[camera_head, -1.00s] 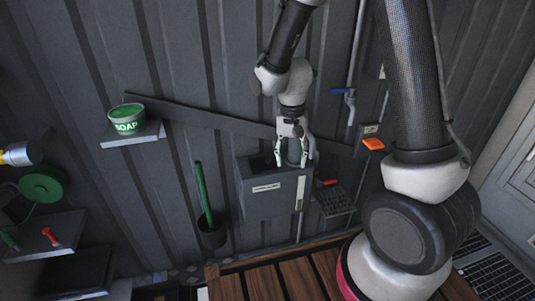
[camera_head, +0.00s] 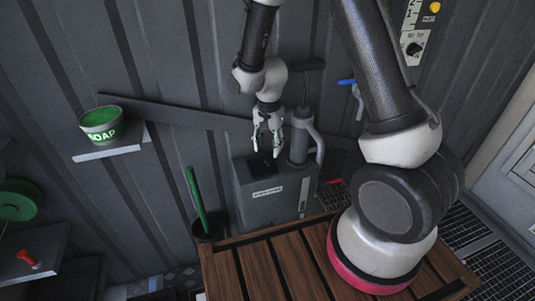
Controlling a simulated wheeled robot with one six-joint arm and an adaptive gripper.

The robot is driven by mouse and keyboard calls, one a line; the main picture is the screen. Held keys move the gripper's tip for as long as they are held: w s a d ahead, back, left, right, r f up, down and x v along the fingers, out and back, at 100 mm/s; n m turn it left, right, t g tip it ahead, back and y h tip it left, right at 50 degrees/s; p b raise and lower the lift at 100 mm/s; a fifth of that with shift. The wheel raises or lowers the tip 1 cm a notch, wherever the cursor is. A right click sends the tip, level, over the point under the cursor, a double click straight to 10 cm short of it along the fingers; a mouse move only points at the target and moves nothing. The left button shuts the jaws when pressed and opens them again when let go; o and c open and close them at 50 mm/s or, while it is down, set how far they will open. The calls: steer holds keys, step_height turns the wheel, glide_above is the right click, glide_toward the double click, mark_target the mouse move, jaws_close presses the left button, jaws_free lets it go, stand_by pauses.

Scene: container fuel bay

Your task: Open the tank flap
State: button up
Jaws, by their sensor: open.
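A grey box-shaped tank (camera_head: 272,198) with a white label stands against the ribbed wall, behind the wooden slatted platform. On its top, towards the left, is a dark patch (camera_head: 261,167); I cannot tell whether this is the flap or an opening. A grey cylinder with a curved side handle (camera_head: 299,147) rises from the right part of the top. My gripper (camera_head: 267,150) points down over the tank top, left of the cylinder. Its fingers are apart with nothing seen between them. I cannot tell whether a fingertip touches the dark patch.
A green soap tub (camera_head: 101,125) sits on a small wall shelf (camera_head: 108,151) at left. A green stick (camera_head: 195,195) stands in a dark holder left of the tank. A blue-handled valve (camera_head: 348,82) is on the wall at right. The wooden platform (camera_head: 262,258) lies in front.

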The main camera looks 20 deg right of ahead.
mark_target(269, 159)
step_height(269, 159, down, 5)
steer(key=shift+f, duration=0.2)
jaws_close()
